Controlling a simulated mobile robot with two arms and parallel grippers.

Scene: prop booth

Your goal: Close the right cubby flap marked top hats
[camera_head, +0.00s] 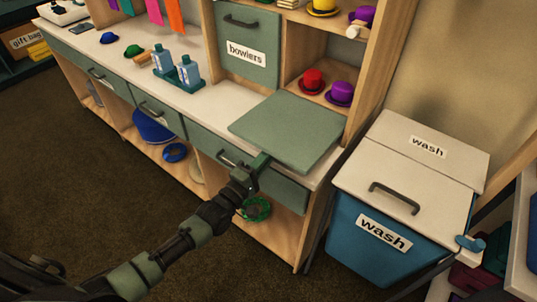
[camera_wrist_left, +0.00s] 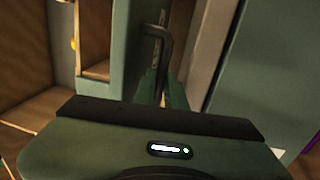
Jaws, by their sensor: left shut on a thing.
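The right cubby flap (camera_head: 288,130) is a green panel. It is swung down open and lies about level, jutting out over the counter; no top hats label is readable. The right cubby (camera_head: 318,64) is open above it, with a red hat (camera_head: 312,81) and a purple hat (camera_head: 340,93) inside. My left gripper (camera_head: 262,160) is at the flap's front edge. In the left wrist view my left gripper (camera_wrist_left: 164,95) is shut on the dark flap handle (camera_wrist_left: 154,36), on the flap's outer face, now its underside. My right gripper is out of view.
The bowlers flap (camera_head: 250,41) stands upright and closed to the left. A blue wash bin (camera_head: 355,243) with a pale lid stands close on the right. Bottles in a tray (camera_head: 187,83) sit on the counter. Drawers (camera_head: 158,112) and open shelves lie below. The floor in front is clear.

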